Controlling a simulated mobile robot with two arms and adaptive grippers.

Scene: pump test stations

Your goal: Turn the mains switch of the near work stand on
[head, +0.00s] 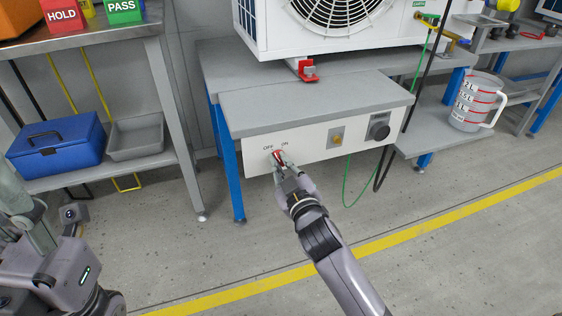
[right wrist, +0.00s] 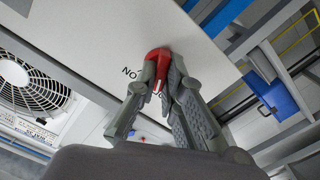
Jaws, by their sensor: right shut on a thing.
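The near work stand (head: 340,108) has a white front panel with a red mains switch knob (head: 278,155) at its left end, below the printed words OFF and ON. My right gripper (head: 282,166) is shut on this knob. In the right wrist view, the two fingers (right wrist: 160,88) hold the red knob (right wrist: 157,53) from both sides, with the ON label beside it. The fingers cover part of the knob, so I cannot tell which label it points to. My left arm is at the lower left of the head view, its fingers partly cut off at the edge.
A white fan unit (head: 350,25) stands on top of the stand. A blue toolbox (head: 52,148) and grey bin (head: 136,136) sit on the left shelf. Green and black cables hang at right.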

